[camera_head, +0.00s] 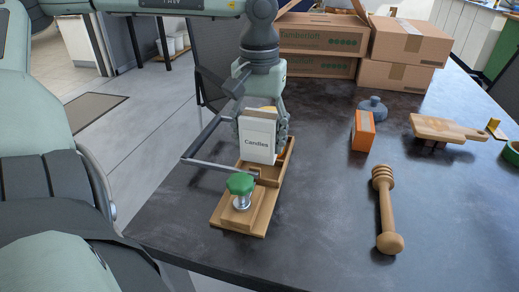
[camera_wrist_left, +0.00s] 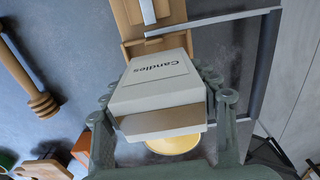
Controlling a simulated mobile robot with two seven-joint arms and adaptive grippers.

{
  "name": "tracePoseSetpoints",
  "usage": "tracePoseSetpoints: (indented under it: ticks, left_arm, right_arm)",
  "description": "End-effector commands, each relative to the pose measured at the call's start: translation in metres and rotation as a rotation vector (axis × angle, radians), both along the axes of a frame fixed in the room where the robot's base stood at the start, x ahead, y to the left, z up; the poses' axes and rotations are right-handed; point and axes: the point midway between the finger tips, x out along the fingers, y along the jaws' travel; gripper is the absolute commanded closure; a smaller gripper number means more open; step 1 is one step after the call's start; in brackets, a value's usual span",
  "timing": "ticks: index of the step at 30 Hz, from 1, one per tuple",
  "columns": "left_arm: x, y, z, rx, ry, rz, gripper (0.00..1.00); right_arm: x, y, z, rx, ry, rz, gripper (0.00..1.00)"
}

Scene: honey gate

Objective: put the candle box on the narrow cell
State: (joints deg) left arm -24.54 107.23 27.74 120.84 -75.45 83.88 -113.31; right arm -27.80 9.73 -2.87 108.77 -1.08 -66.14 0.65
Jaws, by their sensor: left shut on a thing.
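The white candle box (camera_head: 257,139), labelled "Candles", is upright in my left gripper (camera_head: 262,122). The gripper's fingers are shut on its sides. In the left wrist view the box (camera_wrist_left: 160,85) sits between the fingers (camera_wrist_left: 165,112). The box is over or just within the far part of a wooden tray (camera_head: 226,217) with walled cells; its lower edge is close to the tray, and I cannot tell whether it touches. The cell floor under the box is hidden. A green knob (camera_head: 240,183) on a metal post stands on the tray's near end. My right gripper is not in view.
An orange box (camera_head: 363,131), a wooden honey dipper (camera_head: 384,210), a blue-grey lidded thing (camera_head: 373,108) and a wooden board (camera_head: 445,129) are to the right. Cardboard boxes (camera_head: 318,38) stand behind. The table's front right is clear.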

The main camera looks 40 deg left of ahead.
Motion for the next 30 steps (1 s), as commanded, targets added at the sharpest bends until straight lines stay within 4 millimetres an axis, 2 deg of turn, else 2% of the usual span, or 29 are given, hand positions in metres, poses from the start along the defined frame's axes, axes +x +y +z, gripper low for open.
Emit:
tracePoseSetpoints:
  ticks: [9,23,24,28,30]
  left_arm:
    - [-0.001,0.000,-0.039,0.000,0.002,-0.001,0.72]
    - [0.000,0.000,-0.043,0.000,-0.001,-0.001,0.72]
    - [0.000,0.000,-0.043,-0.001,0.000,-0.001,0.36]
    - [0.000,0.000,-0.043,-0.001,0.000,0.000,0.20]
    - [0.000,0.000,-0.043,0.000,0.000,0.000,0.20]
  right_arm:
    - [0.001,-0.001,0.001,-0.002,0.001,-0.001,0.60]
    - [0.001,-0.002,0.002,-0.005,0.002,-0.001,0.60]
    - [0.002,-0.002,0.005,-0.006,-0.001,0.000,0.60]
    - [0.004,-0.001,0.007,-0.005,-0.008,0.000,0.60]
    - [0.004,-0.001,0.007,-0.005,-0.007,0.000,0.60]
